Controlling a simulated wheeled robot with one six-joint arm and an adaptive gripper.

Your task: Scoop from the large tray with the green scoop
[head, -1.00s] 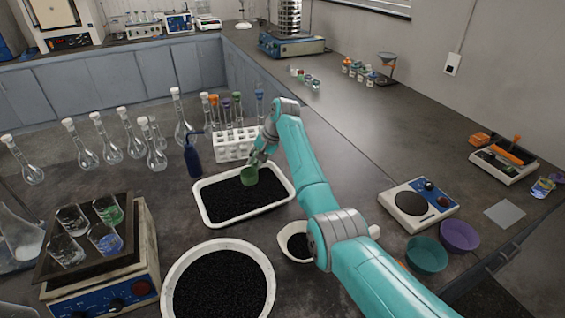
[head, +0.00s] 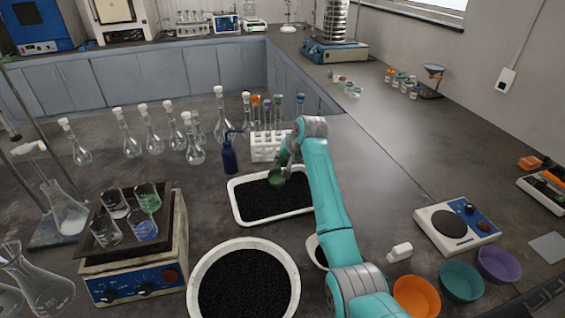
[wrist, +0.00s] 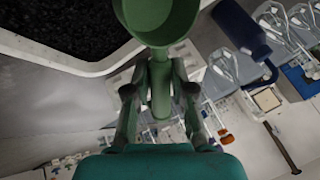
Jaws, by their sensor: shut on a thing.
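The large tray (head: 238,209) is a white rectangular tray of black granules, left of my arm in the head view. Its rim (wrist: 60,57) crosses the upper left of the wrist view, with granules inside. My gripper (wrist: 160,88) is shut on the handle of the green scoop (wrist: 157,22). The scoop's cup is partly cut off by the top of the wrist view. In the head view the scoop (head: 277,178) is over the back right part of the tray. I cannot tell whether it touches the granules, and its contents are not visible.
A white test tube rack (head: 262,150) and a blue bottle (head: 229,157) stand close behind the tray. A round white basin (head: 196,272) of black granules is in front. A small white bowl (head: 312,247) is partly hidden by my arm. Several glass flasks stand at the left.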

